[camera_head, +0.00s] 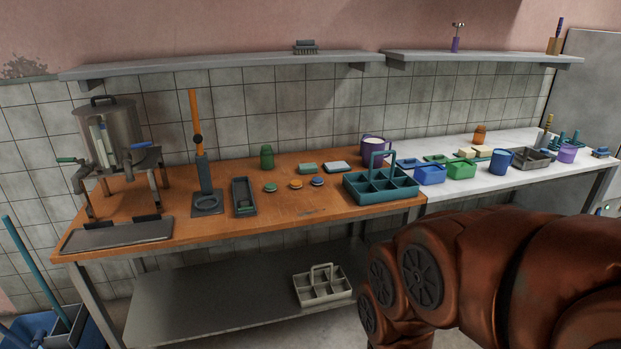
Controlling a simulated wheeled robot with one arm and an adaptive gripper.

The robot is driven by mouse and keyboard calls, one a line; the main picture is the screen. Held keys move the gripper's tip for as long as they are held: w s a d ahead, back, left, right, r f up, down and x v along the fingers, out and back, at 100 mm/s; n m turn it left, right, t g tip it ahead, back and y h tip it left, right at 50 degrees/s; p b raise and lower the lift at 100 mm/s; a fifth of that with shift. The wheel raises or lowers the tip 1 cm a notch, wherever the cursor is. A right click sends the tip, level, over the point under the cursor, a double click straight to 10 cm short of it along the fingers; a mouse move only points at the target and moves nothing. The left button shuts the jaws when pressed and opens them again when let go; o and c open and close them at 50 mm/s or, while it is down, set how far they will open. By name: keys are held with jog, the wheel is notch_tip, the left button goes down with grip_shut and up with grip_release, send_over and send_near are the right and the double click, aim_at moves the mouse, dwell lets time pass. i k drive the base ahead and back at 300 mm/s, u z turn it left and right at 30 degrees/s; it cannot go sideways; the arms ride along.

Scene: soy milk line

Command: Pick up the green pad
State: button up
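A small flat green block that looks like a pad (307,168) lies on the wooden worktop, toward the back and near the wall. A whitish pad with a darker underside (337,166) lies just right of it, a little apart. A dark narrow tray (238,189) to the left holds something small and greenish at its near end, too small to tell what. My arm fills the lower right corner of the view. My gripper is not in view, so whether it holds anything is hidden.
Green (270,188), orange (296,184) and blue (318,181) discs lie in front of the pads. A green jar (267,157) stands left, a teal caddy (383,192) right. A press with an orange lever (196,125) stands further left. A shelf (230,62) runs above.

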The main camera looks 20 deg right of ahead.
aim_at(305, 168)
jog(key=z, duration=0.8)
jog(key=i, duration=1.3)
jog(key=u, duration=0.8)
jog(key=i, duration=0.7)
jog(key=u, duration=0.95)
jog(key=i, duration=0.6)
